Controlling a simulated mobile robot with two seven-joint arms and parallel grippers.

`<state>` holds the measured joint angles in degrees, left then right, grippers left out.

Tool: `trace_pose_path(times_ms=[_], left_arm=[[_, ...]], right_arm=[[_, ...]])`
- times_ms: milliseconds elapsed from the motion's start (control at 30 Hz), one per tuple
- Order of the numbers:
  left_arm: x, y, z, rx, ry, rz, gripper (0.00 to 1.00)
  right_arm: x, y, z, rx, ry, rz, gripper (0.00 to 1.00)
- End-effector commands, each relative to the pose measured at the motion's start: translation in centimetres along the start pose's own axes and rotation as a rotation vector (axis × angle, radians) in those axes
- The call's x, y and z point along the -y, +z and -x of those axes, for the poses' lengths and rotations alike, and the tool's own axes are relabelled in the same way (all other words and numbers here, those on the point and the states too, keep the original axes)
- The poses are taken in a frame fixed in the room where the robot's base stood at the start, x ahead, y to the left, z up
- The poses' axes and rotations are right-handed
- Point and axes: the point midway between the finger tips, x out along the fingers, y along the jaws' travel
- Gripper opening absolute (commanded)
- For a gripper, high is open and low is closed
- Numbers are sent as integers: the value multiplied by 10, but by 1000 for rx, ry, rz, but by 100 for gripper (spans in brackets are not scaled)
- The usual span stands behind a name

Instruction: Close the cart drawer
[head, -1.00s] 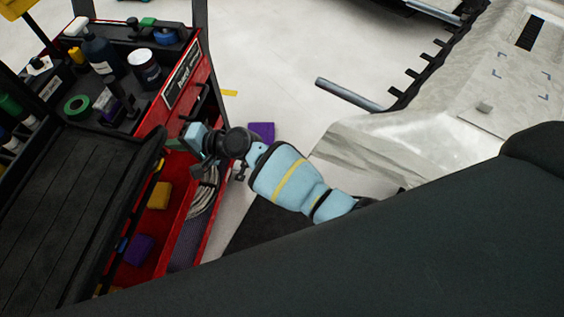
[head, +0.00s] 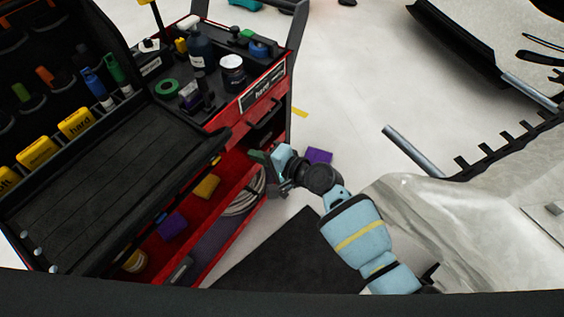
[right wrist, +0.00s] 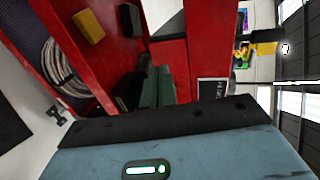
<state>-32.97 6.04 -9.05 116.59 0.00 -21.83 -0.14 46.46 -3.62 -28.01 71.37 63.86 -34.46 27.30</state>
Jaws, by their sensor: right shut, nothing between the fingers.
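The cart's red drawer (head: 222,242) is pulled out below the black tray in the head view. It holds a yellow block (head: 207,186), a purple block (head: 173,225) and a coiled pale hose (head: 247,192). My right gripper (head: 274,180) is shut and empty at the drawer's far right end, close to the cart body; I cannot tell whether it touches. In the right wrist view the drawer's red wall (right wrist: 88,65), the coil (right wrist: 62,62) and the yellow block (right wrist: 89,26) lie up and left of the gripper (right wrist: 148,80). My left gripper is out of view.
A black tool tray (head: 110,185) overhangs the drawer. A wrapped pale car panel (head: 470,225) stands right.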

Motion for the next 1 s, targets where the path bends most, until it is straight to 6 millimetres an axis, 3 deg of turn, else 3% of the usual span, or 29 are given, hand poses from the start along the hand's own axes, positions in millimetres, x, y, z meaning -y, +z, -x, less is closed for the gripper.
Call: trace_pose_path(times_ms=[200, 400, 1000], left_arm=[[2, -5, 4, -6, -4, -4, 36], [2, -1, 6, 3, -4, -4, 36], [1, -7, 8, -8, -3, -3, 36]], right_arm=[[0, -1, 39, -2, 2, 3, 0], [-1, 0, 59, -1, 3, 0, 0], [-7, 2, 68, -9, 12, 7, 0]])
